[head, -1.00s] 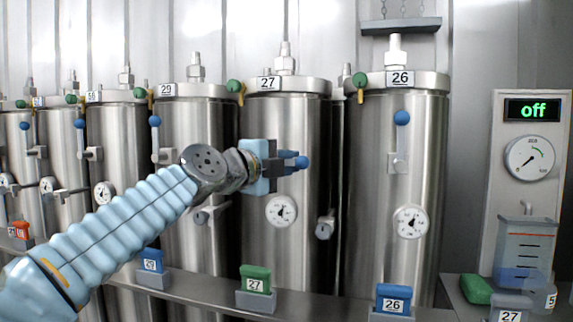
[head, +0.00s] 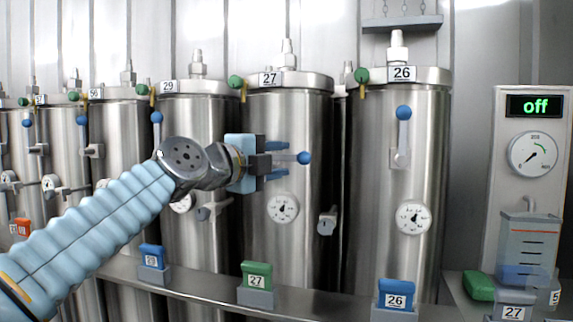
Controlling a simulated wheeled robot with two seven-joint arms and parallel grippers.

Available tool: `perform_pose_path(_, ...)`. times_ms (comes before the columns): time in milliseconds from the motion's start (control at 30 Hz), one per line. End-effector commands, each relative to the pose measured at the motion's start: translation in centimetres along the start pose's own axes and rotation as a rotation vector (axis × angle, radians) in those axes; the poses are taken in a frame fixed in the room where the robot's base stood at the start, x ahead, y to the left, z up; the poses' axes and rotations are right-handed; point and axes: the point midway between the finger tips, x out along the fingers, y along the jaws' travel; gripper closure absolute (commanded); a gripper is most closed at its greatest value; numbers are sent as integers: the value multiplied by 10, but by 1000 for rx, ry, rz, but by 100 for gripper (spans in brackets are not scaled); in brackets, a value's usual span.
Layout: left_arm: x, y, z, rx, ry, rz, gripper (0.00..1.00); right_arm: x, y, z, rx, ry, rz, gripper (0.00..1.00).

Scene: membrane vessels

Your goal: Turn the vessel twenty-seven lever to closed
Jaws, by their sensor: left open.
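Vessel twenty-seven (head: 290,240) is a steel cylinder with a 27 label (head: 269,79) on its lid. Its lever (head: 303,158) has a blue ball end that points to the right, level with the gripper, so the lever lies about horizontal. My left gripper (head: 277,160) is open in front of the vessel, with its blue fingers above and below the lever's arm. The lever's pivot is hidden behind the gripper. My right gripper is out of view.
Vessel 26 (head: 430,180) stands to the right with its lever (head: 403,125) upright. Vessel 29 (head: 200,115) stands to the left. A ledge with a green 27 block (head: 257,281) runs below.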

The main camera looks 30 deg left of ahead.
Motion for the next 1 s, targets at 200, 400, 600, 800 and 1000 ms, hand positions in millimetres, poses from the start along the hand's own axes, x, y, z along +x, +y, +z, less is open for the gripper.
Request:
perform_pose_path(200, -57, 2, 0, 1, -1, -4, 58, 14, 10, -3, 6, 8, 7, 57)
perform_pose_path(400, -92, 2, 0, 1, 0, -1, 58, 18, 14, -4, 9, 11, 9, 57)
perform_pose_path(600, -103, 1, 0, 2, 0, 2, 58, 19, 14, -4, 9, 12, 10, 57)
perform_pose_path(800, -104, 1, 0, 1, -1, 2, 58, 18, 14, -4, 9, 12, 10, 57)
perform_pose_path(1000, -103, 1, 0, 1, 0, 2, 58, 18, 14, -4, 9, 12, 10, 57)
